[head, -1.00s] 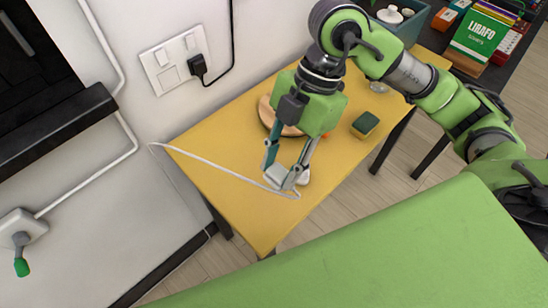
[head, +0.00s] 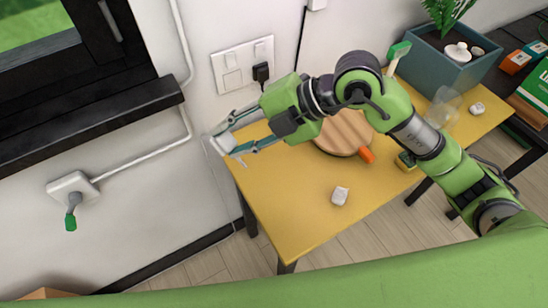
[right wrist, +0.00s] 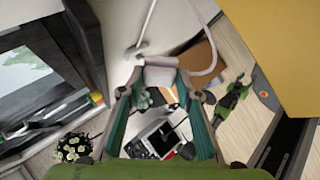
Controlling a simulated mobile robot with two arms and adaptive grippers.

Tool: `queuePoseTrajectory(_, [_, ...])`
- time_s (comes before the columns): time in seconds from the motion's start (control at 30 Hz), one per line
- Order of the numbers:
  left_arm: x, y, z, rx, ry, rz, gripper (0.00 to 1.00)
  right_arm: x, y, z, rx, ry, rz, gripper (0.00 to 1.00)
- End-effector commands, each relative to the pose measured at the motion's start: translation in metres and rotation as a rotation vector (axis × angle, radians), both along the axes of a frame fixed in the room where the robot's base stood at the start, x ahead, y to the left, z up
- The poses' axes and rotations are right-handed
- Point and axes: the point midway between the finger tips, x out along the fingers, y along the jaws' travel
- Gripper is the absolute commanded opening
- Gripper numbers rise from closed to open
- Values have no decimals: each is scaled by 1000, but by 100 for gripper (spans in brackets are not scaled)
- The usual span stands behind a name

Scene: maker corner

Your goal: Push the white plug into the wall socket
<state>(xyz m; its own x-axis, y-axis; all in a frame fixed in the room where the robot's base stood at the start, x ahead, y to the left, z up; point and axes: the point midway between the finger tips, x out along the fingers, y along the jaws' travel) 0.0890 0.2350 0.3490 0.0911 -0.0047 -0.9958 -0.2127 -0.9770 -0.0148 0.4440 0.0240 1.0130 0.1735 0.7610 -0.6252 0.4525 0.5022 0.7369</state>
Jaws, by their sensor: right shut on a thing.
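My right gripper (head: 236,146) is shut on the white plug (head: 224,143), close to the wall at the far left end of the yellow table. In the right wrist view the plug (right wrist: 160,76) sits between the fingertips, with its white cable (right wrist: 207,62) curving away to the right. The white wall socket plate (head: 231,79) is on the wall above the gripper, and the plug is apart from it, below and left. A black plug (head: 262,73) with a black cord fills the plate's lower right position. My left gripper is not in view.
The yellow table (head: 290,215) holds a round wooden board (head: 345,132), an orange item (head: 366,155) and a small white block (head: 340,195). A white wall box (head: 70,185) with a green-ended part is at left. The dark window sill (head: 90,125) juts out left of the plate.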

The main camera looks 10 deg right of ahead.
Motion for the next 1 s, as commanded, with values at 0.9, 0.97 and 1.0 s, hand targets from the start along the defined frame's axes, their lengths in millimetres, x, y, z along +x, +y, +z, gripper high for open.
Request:
queuePoseTrajectory(0.9, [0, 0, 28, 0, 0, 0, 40, 115, -52, -40, 430, -611, -426, 12])
queuePoseTrajectory(0.97, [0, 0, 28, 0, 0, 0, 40, 115, -52, -40, 430, -612, -425, 12])
queuePoseTrajectory(1.0, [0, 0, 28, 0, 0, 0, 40, 115, -52, -40, 431, -611, -425, 12])
